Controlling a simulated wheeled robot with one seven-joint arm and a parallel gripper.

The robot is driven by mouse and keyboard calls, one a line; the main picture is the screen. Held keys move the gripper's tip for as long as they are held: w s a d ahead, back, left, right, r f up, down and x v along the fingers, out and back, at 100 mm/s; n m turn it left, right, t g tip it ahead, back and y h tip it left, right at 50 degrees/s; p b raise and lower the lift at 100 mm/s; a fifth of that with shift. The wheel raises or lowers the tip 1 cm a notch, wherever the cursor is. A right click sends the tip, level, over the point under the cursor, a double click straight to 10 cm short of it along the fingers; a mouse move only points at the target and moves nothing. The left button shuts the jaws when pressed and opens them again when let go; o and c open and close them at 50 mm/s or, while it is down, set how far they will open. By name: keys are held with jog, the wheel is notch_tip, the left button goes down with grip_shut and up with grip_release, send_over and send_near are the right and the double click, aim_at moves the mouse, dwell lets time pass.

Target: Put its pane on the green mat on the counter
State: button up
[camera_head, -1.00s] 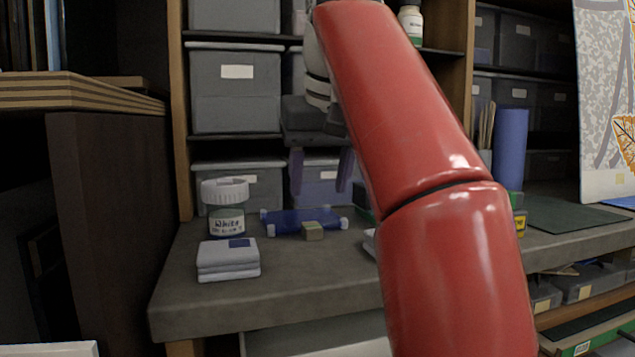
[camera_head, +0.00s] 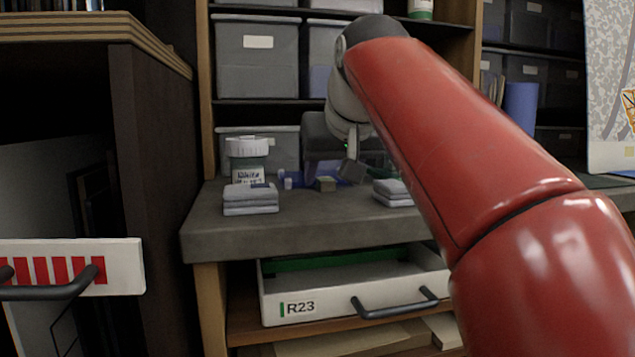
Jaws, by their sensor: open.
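My gripper (camera_head: 331,174) hangs low over the back of the grey counter, its fingers pointing down, open with nothing visible held. A flat blue piece (camera_head: 291,180) with pale corner pieces lies on the counter by the fingers. It is partly hidden by the gripper, and I cannot tell whether the fingers touch it or whether it is the pane. A strip of the dark green mat (camera_head: 602,182) shows on the counter at the far right, mostly hidden behind my red arm.
A white-lidded jar (camera_head: 248,162) and folded grey cloths (camera_head: 250,199) stand left; more cloths (camera_head: 392,192) lie right. Below, an open drawer labelled R23 (camera_head: 330,306) sticks out. A white drawer front with red stripes (camera_head: 70,270) juts in at left. Grey bins fill the shelves behind.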

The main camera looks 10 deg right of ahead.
jog(key=shift+w+f, duration=0.5)
jog(key=shift+c, duration=0.3)
grip_shut()
jog(key=shift+r, duration=0.1)
